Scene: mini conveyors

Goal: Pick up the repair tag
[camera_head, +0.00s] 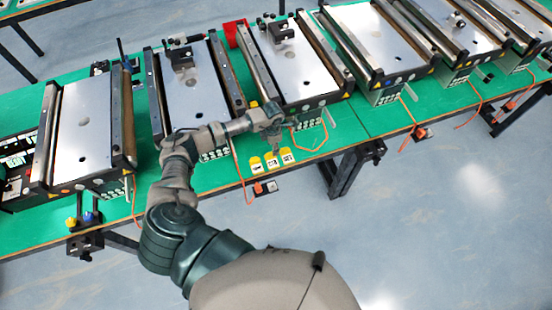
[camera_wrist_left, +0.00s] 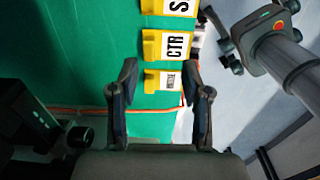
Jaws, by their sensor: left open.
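Three yellow tags with white labels lie in a row near the front edge of the green bench: a left tag (camera_head: 255,163), a middle tag (camera_head: 271,161) and a right tag (camera_head: 287,156). In the left wrist view one label reads CTR (camera_wrist_left: 170,46), and the top tag (camera_wrist_left: 168,8) shows an S. The bottom tag (camera_wrist_left: 162,80) has small print that I cannot read, so I cannot tell which is the repair tag. My left gripper (camera_head: 272,124) is open and empty; in the left wrist view its fingertips (camera_wrist_left: 162,75) appear either side of the bottom tag. My right gripper is not in view.
Several mini conveyors stand along the bench; one conveyor (camera_head: 298,65) is just behind the gripper. An orange cable (camera_wrist_left: 70,111) crosses the bench by the tags. A red-button switch box (camera_head: 265,187) sits at the front edge. A red bin (camera_head: 235,30) is further back.

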